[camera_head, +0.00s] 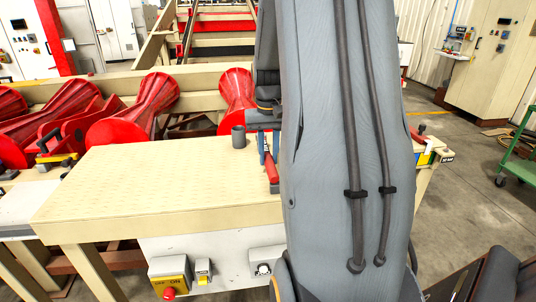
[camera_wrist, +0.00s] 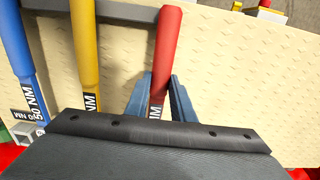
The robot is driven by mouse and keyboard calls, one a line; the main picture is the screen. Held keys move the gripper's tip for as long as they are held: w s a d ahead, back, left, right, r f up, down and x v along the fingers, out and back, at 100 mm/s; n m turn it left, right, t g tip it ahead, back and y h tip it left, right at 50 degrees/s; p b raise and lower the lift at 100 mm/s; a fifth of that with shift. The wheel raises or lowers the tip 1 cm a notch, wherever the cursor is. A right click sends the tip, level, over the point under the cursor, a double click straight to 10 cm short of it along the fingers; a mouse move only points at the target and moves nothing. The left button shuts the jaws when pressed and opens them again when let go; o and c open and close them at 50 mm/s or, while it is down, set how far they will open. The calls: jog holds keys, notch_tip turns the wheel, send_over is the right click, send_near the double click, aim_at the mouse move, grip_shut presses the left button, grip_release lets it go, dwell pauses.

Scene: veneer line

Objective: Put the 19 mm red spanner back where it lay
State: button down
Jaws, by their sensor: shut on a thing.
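The red spanner (camera_wrist: 167,50) is between the two blue-grey fingers of my gripper (camera_wrist: 161,80) in the wrist view. A label ending in "NM" shows on it; no size mark can be read. Its red handle (camera_head: 271,168) hangs tilted by my gripper (camera_head: 263,142) over the worktable in the head view. A yellow-handled tool (camera_wrist: 86,50) and a blue-handled tool (camera_wrist: 17,50) lie to its left in the wrist view. The red handle's end overlaps the right end of a dark bar (camera_wrist: 120,14); I cannot tell whether they touch.
The pale worktable (camera_head: 150,185) is largely bare left of my arm. A grey cup (camera_head: 238,138) stands near its back edge. Red rollers (camera_head: 155,100) lie behind it. A control box with a red button (camera_head: 169,277) is on its front. My arm hides the table's middle right.

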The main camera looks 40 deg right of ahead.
jog(key=shift+f, duration=0.3)
jog(key=c, duration=1.4)
grip_release()
jog(key=shift+c, duration=0.2)
jog(key=shift+r, duration=0.15)
jog(key=shift+r+p, duration=3.15)
jog(key=shift+r, duration=0.75)
jog(key=shift+a+f, duration=0.1)
